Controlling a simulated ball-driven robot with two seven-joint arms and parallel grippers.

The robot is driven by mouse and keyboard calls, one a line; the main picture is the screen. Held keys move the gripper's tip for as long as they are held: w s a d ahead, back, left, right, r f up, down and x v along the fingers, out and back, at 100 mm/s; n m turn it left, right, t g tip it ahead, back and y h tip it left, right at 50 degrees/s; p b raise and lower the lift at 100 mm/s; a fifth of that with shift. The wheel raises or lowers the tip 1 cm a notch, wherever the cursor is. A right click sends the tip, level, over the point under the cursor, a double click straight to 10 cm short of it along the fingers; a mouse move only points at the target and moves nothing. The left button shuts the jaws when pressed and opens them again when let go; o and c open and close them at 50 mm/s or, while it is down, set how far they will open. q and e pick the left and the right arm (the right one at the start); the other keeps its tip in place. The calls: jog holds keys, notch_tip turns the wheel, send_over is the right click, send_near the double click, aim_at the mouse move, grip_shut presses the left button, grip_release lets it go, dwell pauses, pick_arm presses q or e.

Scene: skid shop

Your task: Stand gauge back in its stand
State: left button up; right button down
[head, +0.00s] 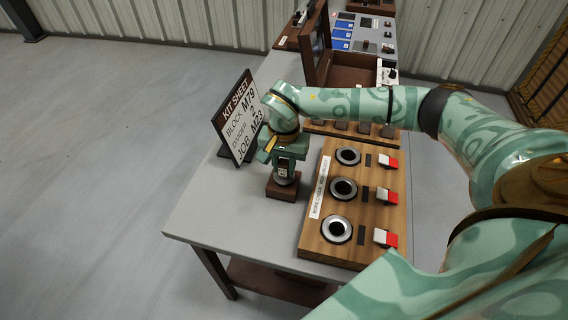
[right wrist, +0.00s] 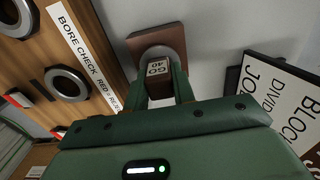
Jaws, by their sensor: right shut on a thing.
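My right gripper (head: 284,160) points down and is shut on the gauge, whose dark handle end marked GO 40 (right wrist: 158,72) shows between the fingers in the right wrist view. In the head view the gauge's silver cylinder (head: 285,174) shows below the fingers. It is roughly upright over the small brown wooden stand (head: 283,190), which also shows in the right wrist view (right wrist: 172,43). The cylinder's lower end meets the top of the stand in the picture. I cannot tell whether it is fully seated. My left gripper is out of view.
The bore check board (head: 316,240) with several metal rings and red-and-white flaps lies right of the stand. A kit sheet sign (head: 238,118) stands close behind on the left. The grey table (head: 225,210) is clear at its front left. Boxes and a panel (head: 362,40) stand farther back.

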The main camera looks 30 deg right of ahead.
jog(key=shift+f+b, duration=0.3)
jog(key=shift+f, duration=0.35)
dwell(0.4)
jog(key=c, duration=0.7)
grip_release()
notch_tip(320, 180, up, 9)
jog(key=p, duration=0.7)
jog(key=shift+r+p, duration=0.1)
jog(key=shift+p, duration=0.25)
